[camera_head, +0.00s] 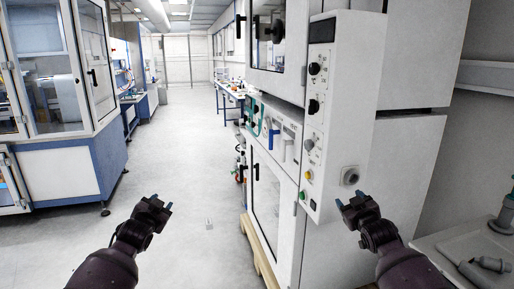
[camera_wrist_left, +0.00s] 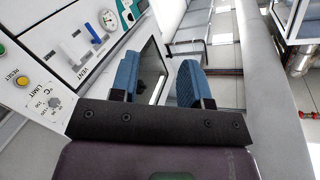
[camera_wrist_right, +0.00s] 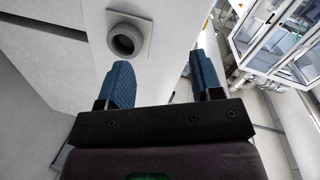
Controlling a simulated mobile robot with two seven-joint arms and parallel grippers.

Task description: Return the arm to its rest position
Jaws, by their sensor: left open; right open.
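My right gripper (camera_head: 356,200) is raised in front of the white cabinet's lower side panel, near a round grey socket. In the right wrist view its blue fingers (camera_wrist_right: 158,85) are apart with nothing between them, and the socket shows just beyond the left finger. My left gripper (camera_head: 158,203) is over the open floor to the left of the cabinet. In the left wrist view its blue fingers (camera_wrist_left: 158,80) are apart and empty. Both arms reach forward from the bottom of the head view.
The tall white cabinet (camera_head: 345,110) with knobs and a round socket (camera_head: 350,175) stands close on the right. A bench (camera_head: 445,245) with grey tools is at the lower right. A glazed enclosure (camera_head: 65,160) stands at left.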

